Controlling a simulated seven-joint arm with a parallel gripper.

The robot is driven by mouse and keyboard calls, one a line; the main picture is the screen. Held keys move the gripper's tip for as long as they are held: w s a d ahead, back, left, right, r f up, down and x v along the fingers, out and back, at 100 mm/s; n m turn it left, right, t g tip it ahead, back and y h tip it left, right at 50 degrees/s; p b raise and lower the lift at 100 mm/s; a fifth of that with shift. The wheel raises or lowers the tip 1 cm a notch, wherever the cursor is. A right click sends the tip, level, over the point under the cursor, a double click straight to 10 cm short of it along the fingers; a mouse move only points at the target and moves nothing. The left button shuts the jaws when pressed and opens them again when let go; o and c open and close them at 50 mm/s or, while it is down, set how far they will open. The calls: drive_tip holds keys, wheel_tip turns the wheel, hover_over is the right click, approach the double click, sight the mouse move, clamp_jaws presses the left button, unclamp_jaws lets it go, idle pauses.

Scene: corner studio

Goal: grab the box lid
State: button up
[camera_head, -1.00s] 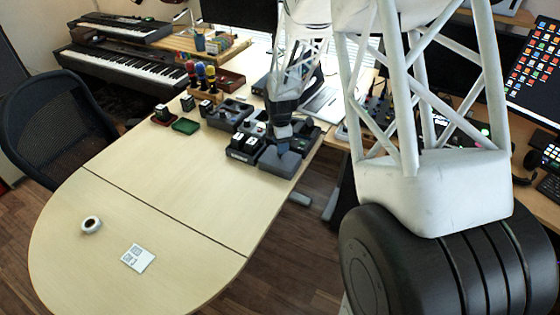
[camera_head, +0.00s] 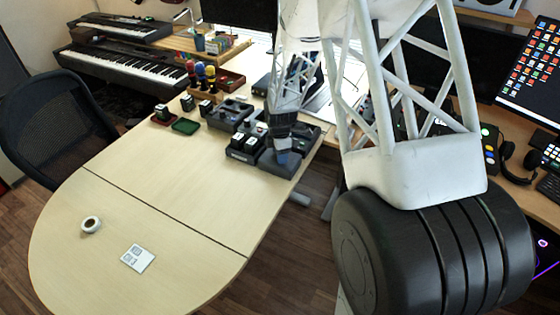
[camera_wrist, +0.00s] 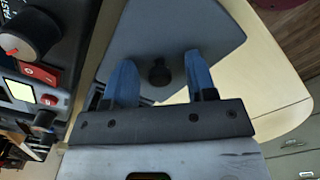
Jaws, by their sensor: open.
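The grey box lid (camera_wrist: 215,32) lies flat below my gripper in the wrist view, with a black knob (camera_wrist: 159,74) on top. In the head view the lid (camera_head: 272,168) is at the front right end of the group of dark boxes, partly hidden by my gripper. My gripper (camera_wrist: 160,63) is open, its two blue fingers on either side of the knob with gaps to both. It also shows in the head view (camera_head: 284,156), pointing down over the lid. I cannot tell how far the fingertips are above the lid.
Dark boxes with small items (camera_head: 246,142) stand beside the lid on the wooden table (camera_head: 170,185). Nearby are a green tray (camera_head: 185,126) and a wooden rack with coloured knobs (camera_head: 205,80). A tape roll (camera_head: 91,225) and a printed card (camera_head: 137,258) lie on the clear front part.

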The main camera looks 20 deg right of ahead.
idle(0.3)
clamp_jaws()
drive_tip(key=shift+r, duration=0.15)
drive_tip(key=shift+r, duration=0.7)
wheel_tip(320, 180, up, 2)
drive_tip(key=shift+r, duration=0.1)
drive_tip(key=s+a+r, duration=0.1)
drive_tip(key=s, duration=1.5)
drive_tip(key=shift+a, duration=0.25)
drive_tip(key=shift+r, duration=0.1)
drive_tip(key=shift+w, duration=0.1)
